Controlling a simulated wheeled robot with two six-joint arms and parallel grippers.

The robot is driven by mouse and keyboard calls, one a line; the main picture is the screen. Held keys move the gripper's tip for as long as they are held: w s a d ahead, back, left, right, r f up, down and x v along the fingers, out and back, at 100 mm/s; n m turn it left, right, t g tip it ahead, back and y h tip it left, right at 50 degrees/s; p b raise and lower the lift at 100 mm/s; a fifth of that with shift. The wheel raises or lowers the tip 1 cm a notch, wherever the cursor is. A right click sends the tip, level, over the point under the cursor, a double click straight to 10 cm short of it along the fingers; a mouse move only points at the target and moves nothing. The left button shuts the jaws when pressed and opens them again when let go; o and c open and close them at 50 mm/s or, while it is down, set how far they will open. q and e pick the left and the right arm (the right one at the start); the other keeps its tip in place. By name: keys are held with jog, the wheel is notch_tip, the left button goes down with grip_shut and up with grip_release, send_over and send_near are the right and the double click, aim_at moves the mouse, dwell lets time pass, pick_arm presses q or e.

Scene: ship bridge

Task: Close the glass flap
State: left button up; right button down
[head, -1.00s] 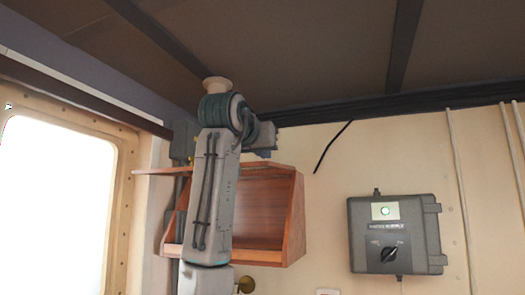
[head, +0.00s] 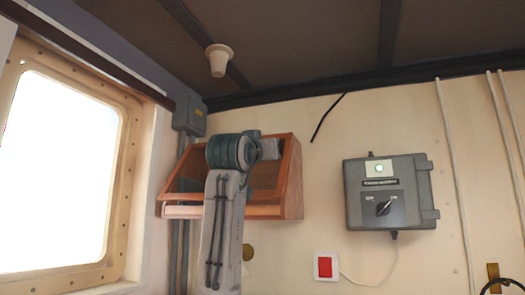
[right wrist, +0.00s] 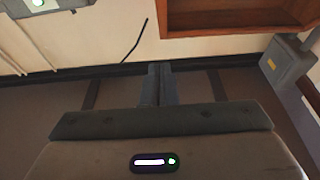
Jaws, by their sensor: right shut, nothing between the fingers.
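The wooden cabinet (head: 292,185) hangs on the back wall in the head view. Its glass flap (head: 187,172) is down along the sloping front, with a wooden bottom rail (head: 180,211) near the cabinet's lower edge. I cannot tell whether it is fully flush, as my arm covers the middle. My right gripper (head: 272,149) is at the upper part of the cabinet front, partly hidden by its wrist. In the right wrist view its fingers (right wrist: 161,72) are together and empty, with part of the cabinet (right wrist: 235,19) at the top right. My left gripper is not in view.
A grey switch box (head: 390,192) with a green light is on the wall to the right. A red switch (head: 325,267) is below it. A bright window (head: 60,170) is at the left, and a ceiling lamp (head: 218,60) hangs above. The wall between cabinet and box is mostly clear.

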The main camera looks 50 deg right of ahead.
pick_arm(q)
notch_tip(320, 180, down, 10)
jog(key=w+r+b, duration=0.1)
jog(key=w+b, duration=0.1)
jog(key=b, duration=0.7)
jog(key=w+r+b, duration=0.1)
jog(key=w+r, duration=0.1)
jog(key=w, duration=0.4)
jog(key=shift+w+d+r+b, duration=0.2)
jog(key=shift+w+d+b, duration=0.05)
jog(key=shift+b, duration=0.05)
pick_arm(e)
jog(key=shift+w+d+f+t+h, duration=0.3)
jog(key=shift+w+d+f+h, duration=0.5)
jog(key=shift+d+f, duration=1.2)
jog(key=shift+w+d+f+t+h, duration=0.3)
jog(key=shift+w+d+f+h, duration=0.45)
jog(key=shift+d+f, duration=1.25)
jog(key=shift+w+d+f+t+h, duration=0.3)
jog(key=shift+w+d+f+h, duration=0.75)
jog(key=shift+f, duration=1.55)
jog(key=shift+s+d+t, duration=0.25)
jog(key=shift+s+t, duration=0.05)
jog(key=shift+s, duration=0.05)
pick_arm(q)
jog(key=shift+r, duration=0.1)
